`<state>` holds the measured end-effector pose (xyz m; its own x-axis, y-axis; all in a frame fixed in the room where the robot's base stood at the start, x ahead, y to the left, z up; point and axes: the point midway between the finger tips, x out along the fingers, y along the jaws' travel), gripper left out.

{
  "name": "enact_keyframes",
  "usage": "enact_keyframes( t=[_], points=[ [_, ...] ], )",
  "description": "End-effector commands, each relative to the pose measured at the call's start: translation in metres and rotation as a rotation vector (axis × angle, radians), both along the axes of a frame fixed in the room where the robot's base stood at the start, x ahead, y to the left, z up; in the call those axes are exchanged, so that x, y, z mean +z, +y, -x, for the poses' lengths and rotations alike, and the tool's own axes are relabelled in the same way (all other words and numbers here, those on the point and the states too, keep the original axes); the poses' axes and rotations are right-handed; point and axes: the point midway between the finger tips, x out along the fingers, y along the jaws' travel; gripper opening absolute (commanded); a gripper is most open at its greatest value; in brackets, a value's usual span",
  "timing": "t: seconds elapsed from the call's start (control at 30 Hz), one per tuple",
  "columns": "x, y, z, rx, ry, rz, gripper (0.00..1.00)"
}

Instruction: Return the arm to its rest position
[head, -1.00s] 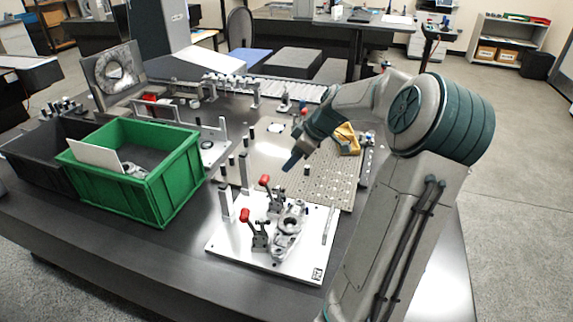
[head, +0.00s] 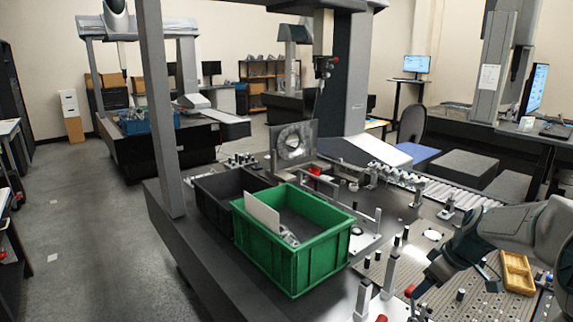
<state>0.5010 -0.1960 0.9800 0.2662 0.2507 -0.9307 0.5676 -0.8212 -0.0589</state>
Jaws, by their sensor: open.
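My arm (head: 510,232) comes in from the right edge of the head view, grey with dark teal parts. The rest of my arm is cut off by the frame edge.
A green crate (head: 292,262) with a white sheet and grey parts stands left of my gripper, beside a dark crate (head: 208,203). A yellow tray (head: 517,272) lies under my arm. Upright posts and red-handled clamps stand near the gripper. Open floor (head: 85,240) lies at left.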

Motion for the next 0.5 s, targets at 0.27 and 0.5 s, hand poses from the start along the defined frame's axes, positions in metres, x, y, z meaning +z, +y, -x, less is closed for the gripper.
enact_keyframes(
  t=[0.27, 0.5],
  points=[
    [0.009, 0.069, 0.029, -0.097, 0.122, 0.101, 0.6],
    [0.022, 0.116, 0.067, -0.219, 0.161, 0.175, 0.6]
  ],
)
